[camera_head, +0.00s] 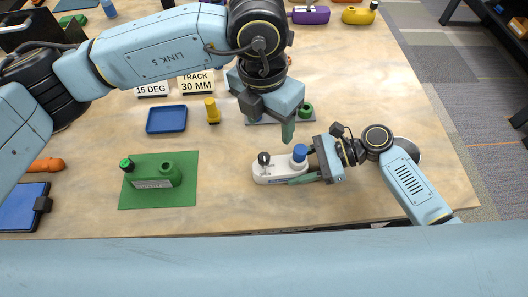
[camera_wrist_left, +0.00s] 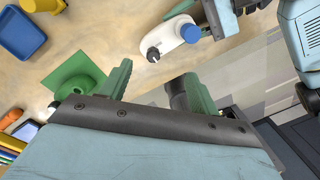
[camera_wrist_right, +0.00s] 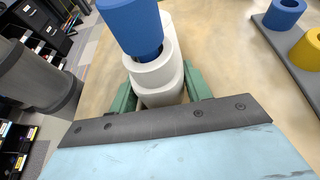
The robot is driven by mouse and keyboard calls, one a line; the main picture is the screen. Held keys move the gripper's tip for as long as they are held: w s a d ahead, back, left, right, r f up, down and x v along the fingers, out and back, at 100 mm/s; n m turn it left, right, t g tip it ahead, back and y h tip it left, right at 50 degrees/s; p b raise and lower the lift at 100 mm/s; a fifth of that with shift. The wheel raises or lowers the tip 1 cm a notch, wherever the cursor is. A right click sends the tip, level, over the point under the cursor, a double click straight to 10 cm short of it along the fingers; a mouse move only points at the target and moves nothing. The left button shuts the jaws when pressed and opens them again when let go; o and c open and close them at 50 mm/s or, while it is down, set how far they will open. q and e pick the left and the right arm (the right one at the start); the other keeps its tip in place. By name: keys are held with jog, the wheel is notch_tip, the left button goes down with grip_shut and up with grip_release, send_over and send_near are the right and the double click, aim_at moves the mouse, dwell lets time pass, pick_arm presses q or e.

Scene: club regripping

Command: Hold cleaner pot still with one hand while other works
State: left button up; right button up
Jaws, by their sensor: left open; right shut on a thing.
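A white pot (camera_head: 272,174) with a rounded, long body stands on the table, right of centre. It has a blue cap (camera_head: 300,152) at its right end and a dark knob (camera_head: 264,158) at its left end. My right gripper (camera_head: 304,180) is shut on the white pot from the right, its green fingers along the sides. The right wrist view shows the white body (camera_wrist_right: 158,75) between the fingers. My left gripper (camera_head: 288,132) is open and empty above and behind the pot. In the left wrist view the pot (camera_wrist_left: 170,36) lies beyond the open fingers (camera_wrist_left: 155,85).
A green mat (camera_head: 188,196) with a green labelled pot (camera_head: 155,182) lies to the left. A blue tray (camera_head: 166,119), a yellow piece (camera_head: 212,112) and label cards (camera_head: 197,84) stand behind. A grey rack with a green ring (camera_head: 306,110) sits just behind the left gripper.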

aim_at(264, 156)
pick_arm(q)
jog(key=shift+s+a+f+y, duration=0.45)
jog(key=shift+f+y, duration=0.05)
jog(key=shift+f, duration=5.05)
jog(key=c, duration=1.1)
jog(key=n, duration=0.5)
jog(key=shift+s, duration=0.1)
jog(key=shift+c, duration=0.2)
jog(key=n, duration=0.4)
jog(key=shift+n, duration=0.3)
jog(key=n, duration=0.4)
jog(key=shift+n, duration=0.4)
jog(key=n, duration=0.4)
jog(key=shift+n, duration=0.4)
